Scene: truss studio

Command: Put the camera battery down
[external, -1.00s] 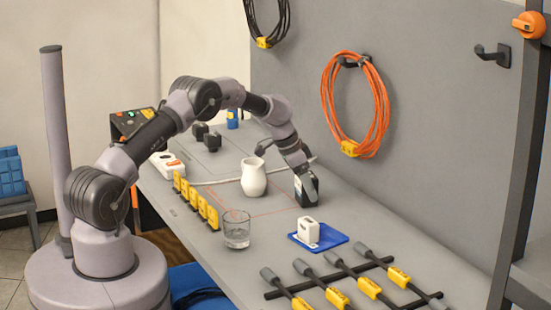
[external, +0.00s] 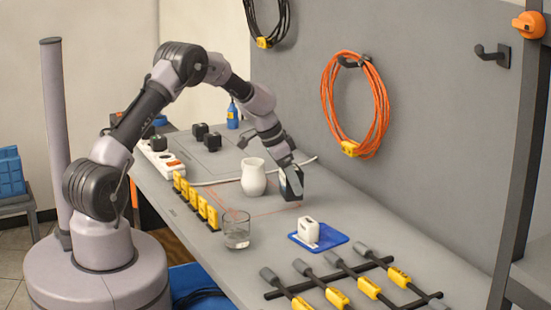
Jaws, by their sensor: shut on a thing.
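The camera battery (external: 291,185), a dark block with a pale edge, is in my gripper (external: 288,172) in the external view. My gripper is shut on it from above. The battery is tilted and looks to be held a little above the grey bench (external: 345,225), to the right of the white pitcher (external: 253,178). The fingertips are small and partly hidden by the battery.
A glass (external: 236,230) stands nearer the front. A blue tray (external: 333,240) holds a white block (external: 308,231). Yellow clips (external: 195,200) line the left edge. A power strip (external: 165,160) is at the left.

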